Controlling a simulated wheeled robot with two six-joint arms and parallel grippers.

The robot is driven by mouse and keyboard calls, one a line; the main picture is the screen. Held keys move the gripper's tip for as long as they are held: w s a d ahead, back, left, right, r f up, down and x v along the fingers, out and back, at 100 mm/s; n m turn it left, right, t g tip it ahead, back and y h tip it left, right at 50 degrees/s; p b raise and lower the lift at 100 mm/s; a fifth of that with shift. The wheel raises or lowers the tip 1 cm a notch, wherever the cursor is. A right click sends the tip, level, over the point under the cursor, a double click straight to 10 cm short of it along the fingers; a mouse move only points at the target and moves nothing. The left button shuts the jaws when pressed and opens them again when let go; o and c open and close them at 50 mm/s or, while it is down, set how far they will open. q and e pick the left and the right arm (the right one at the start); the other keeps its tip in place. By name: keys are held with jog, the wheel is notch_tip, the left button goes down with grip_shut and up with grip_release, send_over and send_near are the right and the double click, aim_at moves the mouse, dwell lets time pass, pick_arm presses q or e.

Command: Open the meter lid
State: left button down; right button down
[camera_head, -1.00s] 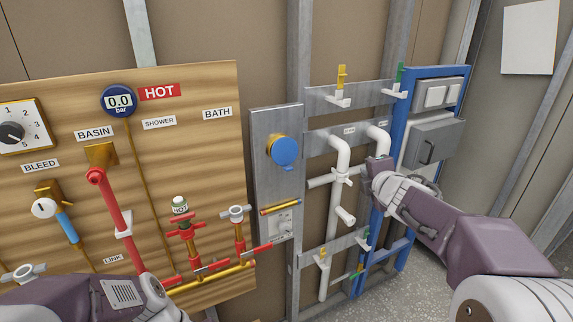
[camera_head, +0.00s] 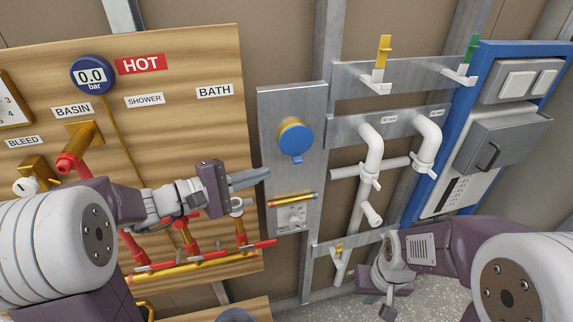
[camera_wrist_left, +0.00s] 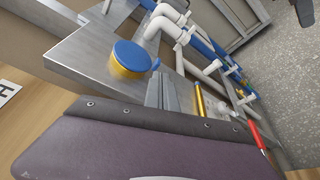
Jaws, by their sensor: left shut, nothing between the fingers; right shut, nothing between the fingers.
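The meter lid (camera_head: 296,138) is a round blue cover on a yellow-rimmed body, with a small blue tab at its lower edge. It is closed on the grey metal plate and faces out. It also shows in the left wrist view (camera_wrist_left: 132,56). My left gripper (camera_head: 262,177) is shut and empty, its fingertips to the lower left of the lid and apart from it. In the left wrist view its fingers (camera_wrist_left: 168,92) point toward the plate, beside the tab. My right gripper (camera_head: 388,311) is low, beneath the white pipes and well away from the lid; its fingertips show only small.
A brass tube (camera_head: 293,199) and a small pale box (camera_head: 291,217) sit below the lid. The wooden board (camera_head: 222,130) with gauge and red valves is left. White pipes (camera_head: 374,150) and a blue frame (camera_head: 433,196) are right.

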aim_at(298, 145)
pick_arm(q)
jog(key=p+x, duration=0.1)
jog(key=x, duration=0.5)
jog(key=shift+w+d, duration=0.1)
jog(key=shift+d, duration=0.15)
dwell(1.3)
